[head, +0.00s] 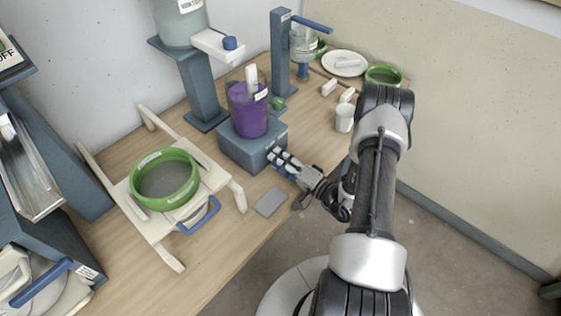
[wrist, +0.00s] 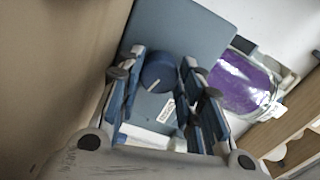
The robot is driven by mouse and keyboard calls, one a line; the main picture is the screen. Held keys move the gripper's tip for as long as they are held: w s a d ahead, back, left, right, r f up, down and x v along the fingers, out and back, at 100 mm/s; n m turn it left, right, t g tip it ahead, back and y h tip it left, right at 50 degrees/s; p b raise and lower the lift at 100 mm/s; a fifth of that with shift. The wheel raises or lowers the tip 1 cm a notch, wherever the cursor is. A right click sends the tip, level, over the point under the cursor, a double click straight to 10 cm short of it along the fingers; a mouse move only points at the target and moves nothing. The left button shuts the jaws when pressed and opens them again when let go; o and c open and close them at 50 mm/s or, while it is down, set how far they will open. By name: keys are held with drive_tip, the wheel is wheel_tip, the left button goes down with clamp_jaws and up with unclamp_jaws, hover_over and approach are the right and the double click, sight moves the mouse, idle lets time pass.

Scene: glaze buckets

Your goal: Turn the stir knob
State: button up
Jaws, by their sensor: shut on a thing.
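The stir knob (wrist: 158,74) is a round dark blue knob with a pale pointer line. It sits on the front face of the blue-grey stirrer base (head: 244,152), which also shows in the wrist view (wrist: 190,32). My gripper (head: 280,159) reaches the base's front from the right. In the wrist view its fingers (wrist: 163,60) stand on both sides of the knob, shut on it. The pointer line slants toward the lower left. In the head view the fingers hide the knob. A clear jar of purple glaze (head: 246,112) stands on the base with a white stirrer in it.
A green-rimmed sieve (head: 165,180) rests on a wooden frame to the left. A flat grey plate (head: 271,202) lies in front of the base. A white cup (head: 344,118), small pale blocks (head: 329,88) and a white plate (head: 361,65) stand to the right.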

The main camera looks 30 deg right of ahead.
drive_tip(key=shift+n, duration=0.4)
drive_tip(key=o, duration=1.1)
drive_tip(key=shift+c, duration=0.2)
drive_tip(key=shift+s, duration=0.1)
drive_tip(key=v, duration=1.2)
